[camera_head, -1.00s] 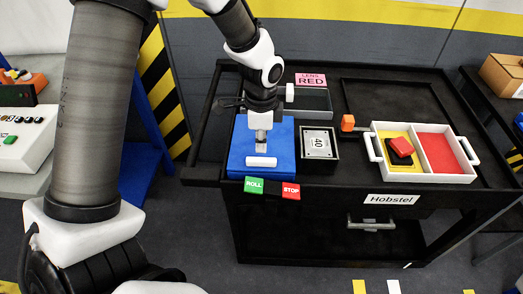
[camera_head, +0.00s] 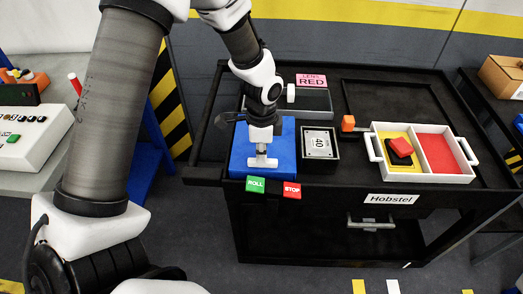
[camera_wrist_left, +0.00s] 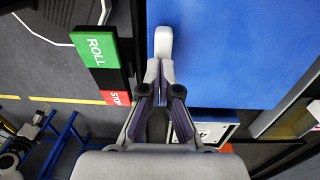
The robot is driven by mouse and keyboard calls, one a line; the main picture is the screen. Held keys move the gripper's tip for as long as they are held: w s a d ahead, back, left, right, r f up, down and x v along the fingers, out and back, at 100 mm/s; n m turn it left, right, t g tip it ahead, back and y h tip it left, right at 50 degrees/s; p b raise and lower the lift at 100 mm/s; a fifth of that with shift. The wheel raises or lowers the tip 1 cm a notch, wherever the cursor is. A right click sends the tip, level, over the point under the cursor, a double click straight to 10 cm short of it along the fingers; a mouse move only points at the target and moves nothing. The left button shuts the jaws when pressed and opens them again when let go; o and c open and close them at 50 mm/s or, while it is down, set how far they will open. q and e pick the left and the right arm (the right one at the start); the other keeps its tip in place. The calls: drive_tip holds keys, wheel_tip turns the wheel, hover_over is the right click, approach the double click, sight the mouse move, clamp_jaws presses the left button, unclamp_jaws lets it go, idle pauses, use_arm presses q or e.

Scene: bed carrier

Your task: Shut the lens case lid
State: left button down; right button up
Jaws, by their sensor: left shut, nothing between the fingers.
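My left gripper (camera_head: 262,150) is shut and empty over the front part of a flat blue panel (camera_head: 240,147). Its fingertips (camera_wrist_left: 160,75) are at a white bar (camera_head: 262,163) on the panel; the bar also shows in the wrist view (camera_wrist_left: 163,42). I cannot tell whether they touch it. A dark grey case (camera_head: 313,102) with a white knob (camera_head: 291,93) lies behind, in front of the pink LENS RED sign (camera_head: 311,80). My gripper and arm hide part of that area. I cannot tell for sure which part is the lens case lid. My right gripper is not in view.
A small dark box (camera_head: 320,147) marked 40 sits right of the blue panel. Green ROLL (camera_head: 255,185) and red STOP (camera_head: 291,190) blocks are at the front edge. The cart's back right is clear.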

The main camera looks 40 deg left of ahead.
use_arm(q)
wheel_tip(320, 180, up, 6)
drive_tip(key=p, duration=0.5)
drive_tip(key=shift+f, duration=0.25)
drive_tip(key=shift+w+r+b, duration=0.1)
drive_tip(key=shift+r+b, duration=0.45)
drive_tip(key=shift+b, duration=0.2)
wheel_tip(320, 180, up, 7)
drive_tip(key=shift+r, duration=0.15)
